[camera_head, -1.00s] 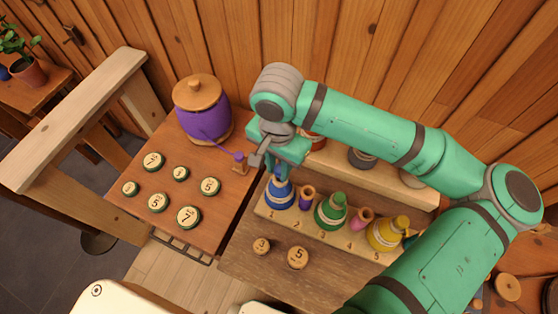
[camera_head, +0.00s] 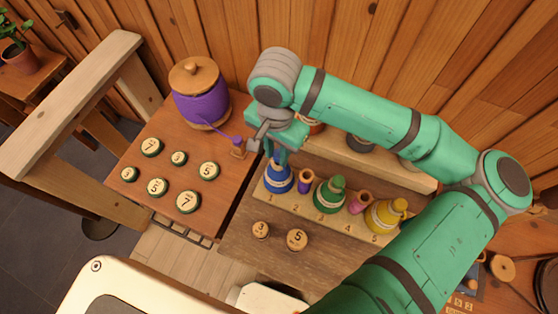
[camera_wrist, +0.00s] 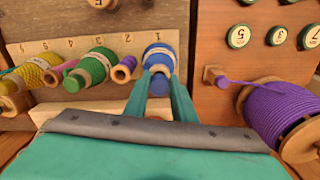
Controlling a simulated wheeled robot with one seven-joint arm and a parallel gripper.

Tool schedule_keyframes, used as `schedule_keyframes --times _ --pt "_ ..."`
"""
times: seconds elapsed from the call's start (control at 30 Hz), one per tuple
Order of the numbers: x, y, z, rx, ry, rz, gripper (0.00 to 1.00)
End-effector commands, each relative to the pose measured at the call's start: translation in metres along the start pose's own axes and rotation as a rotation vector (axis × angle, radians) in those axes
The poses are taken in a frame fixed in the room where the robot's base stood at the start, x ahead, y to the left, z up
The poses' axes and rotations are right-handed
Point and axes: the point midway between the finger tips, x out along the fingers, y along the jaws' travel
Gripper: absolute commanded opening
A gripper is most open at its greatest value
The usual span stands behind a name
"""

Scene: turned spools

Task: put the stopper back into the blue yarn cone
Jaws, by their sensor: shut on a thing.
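The blue yarn cone (camera_head: 279,180) stands at place 1, the left end of a pale numbered rack (camera_head: 317,208). It also shows in the wrist view (camera_wrist: 160,54), with a pale band around it. My gripper (camera_head: 277,158) is directly over its top. In the wrist view, my gripper's fingers (camera_wrist: 159,88) are shut on a blue stopper (camera_wrist: 159,83), lined up with the cone's narrow end. Whether the stopper is inside the cone's top or just above it, I cannot tell; the fingers hide the join.
Beside the blue cone on the rack are a small purple spool (camera_head: 305,181), a green cone (camera_head: 330,195), a pink spool (camera_head: 359,202) and a yellow cone (camera_head: 385,215). A purple yarn spool (camera_head: 201,100) and several numbered discs (camera_head: 188,202) are on the left table.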

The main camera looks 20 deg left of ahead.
Motion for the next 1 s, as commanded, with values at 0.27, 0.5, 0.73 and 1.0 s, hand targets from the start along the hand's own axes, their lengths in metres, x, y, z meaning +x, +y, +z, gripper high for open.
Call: schedule_keyframes --times 0.27,0.5,0.73,1.0 --pt "0.004 0.000 0.000 0.000 -0.002 0.000 0.03" --pt "0.012 0.000 0.000 0.001 0.000 0.000 0.03" --pt "0.020 0.000 0.000 0.001 -0.002 0.000 0.03" --pt "0.023 0.000 0.000 0.001 0.000 0.000 0.45"
